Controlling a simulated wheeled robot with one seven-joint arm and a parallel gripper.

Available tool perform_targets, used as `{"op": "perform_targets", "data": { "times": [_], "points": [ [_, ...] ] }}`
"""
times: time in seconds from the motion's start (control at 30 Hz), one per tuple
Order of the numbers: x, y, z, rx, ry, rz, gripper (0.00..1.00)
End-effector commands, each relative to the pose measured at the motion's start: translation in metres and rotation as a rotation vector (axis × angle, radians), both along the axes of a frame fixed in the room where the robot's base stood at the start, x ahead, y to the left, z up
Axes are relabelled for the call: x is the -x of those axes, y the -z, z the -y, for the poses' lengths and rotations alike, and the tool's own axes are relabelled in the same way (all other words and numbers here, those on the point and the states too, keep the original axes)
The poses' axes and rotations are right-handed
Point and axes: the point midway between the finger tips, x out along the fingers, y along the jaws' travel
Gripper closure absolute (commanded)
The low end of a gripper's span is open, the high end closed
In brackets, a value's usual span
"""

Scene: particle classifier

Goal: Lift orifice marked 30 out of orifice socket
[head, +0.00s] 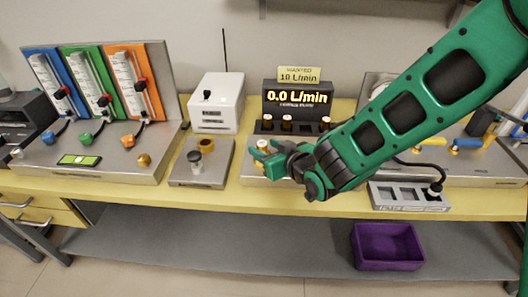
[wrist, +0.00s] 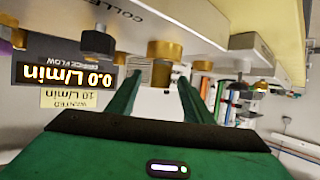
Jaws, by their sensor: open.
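My gripper (head: 268,158) is open above the front of the bench, below the flow display in the head view. In the wrist view its two green fingers (wrist: 158,85) point at a gold cylindrical fitting (wrist: 165,50), which sits between them in the picture and looks ungripped. In the head view a small gold piece with a pale top (head: 262,143) shows just beyond the fingers. Several pale-topped dark orifices (head: 286,122) stand in a row under the display. No mark 30 is legible, so I cannot tell which piece is the orifice marked 30. The fingers partly hide the socket area.
The flow display (head: 297,97) reads 0.0 L/min, with a sign (head: 299,74) saying wanted 10 L/min. A white box (head: 216,103) and a grey plate with fittings (head: 202,170) stand to the left. A slotted tray (head: 408,197) lies right. A purple bin (head: 387,246) is on the lower shelf.

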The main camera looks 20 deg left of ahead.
Motion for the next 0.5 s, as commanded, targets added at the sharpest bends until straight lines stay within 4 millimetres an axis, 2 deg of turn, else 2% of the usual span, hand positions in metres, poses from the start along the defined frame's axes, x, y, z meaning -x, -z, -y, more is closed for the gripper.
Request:
{"op": "perform_targets", "data": {
  "times": [0.2, 0.47, 0.5],
  "points": [
    [-0.015, 0.010, -0.015, 0.002, 0.001, 0.000, 0.54],
    [-0.016, 0.010, -0.017, 0.001, 0.001, 0.001, 0.54],
    [-0.016, 0.010, -0.017, 0.001, 0.001, 0.001, 0.61]
  ]
}}
